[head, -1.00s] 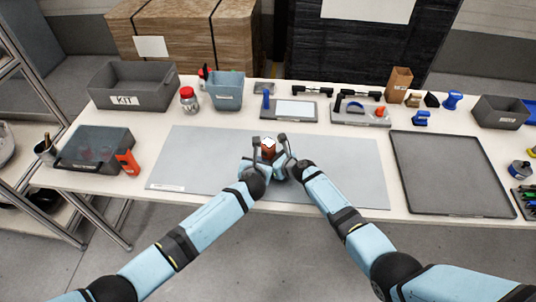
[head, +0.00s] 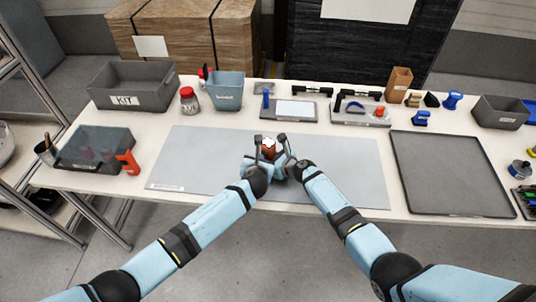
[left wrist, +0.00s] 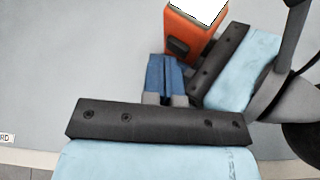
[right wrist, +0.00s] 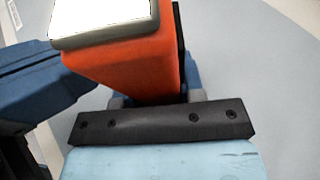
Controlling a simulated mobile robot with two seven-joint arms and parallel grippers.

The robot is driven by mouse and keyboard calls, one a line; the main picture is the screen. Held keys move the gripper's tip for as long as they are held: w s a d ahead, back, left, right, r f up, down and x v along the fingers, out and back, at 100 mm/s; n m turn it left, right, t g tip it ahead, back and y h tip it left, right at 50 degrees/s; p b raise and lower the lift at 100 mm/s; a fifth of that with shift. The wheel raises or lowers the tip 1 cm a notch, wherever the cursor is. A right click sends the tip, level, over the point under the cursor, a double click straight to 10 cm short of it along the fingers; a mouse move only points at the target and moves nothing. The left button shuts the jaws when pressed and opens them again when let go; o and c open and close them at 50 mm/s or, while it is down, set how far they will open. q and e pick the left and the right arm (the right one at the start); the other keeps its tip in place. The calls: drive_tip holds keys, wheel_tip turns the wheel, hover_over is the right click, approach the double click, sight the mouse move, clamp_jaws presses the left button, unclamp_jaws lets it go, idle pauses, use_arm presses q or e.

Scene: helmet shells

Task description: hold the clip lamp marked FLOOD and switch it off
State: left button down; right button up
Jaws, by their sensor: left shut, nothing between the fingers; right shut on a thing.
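An orange clip lamp (head: 269,151) is held above the grey mat in the head view. My right gripper (head: 282,160) is shut on it, and its orange body fills the upper right wrist view (right wrist: 125,70). The lamp's front face (right wrist: 100,15) is bright white with a grey rim. In the left wrist view the lamp (left wrist: 193,38) shows a dark switch (left wrist: 178,47) on its side. My left gripper (left wrist: 164,78) is shut and empty, its blue fingertips close to the switch; I cannot tell whether they touch. No FLOOD marking is readable.
A KIT bin (head: 130,92), blue bin (head: 226,92) and fixtures line the back. An empty dark tray (head: 450,175) lies right. The mat (head: 205,160) is otherwise clear.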

use_arm(q)
drive_tip(key=shift+w+d, duration=0.1)
drive_tip(key=shift+w, duration=0.1)
idle(0.5)
drive_tip(key=shift+s+a, duration=0.45)
drive_tip(key=shift+s, duration=0.05)
drive_tip(key=shift+s+a, duration=2.1)
drive_tip(key=shift+a, duration=0.05)
use_arm(e)
drive_tip(key=o, duration=1)
drive_tip(key=shift+o, duration=0.2)
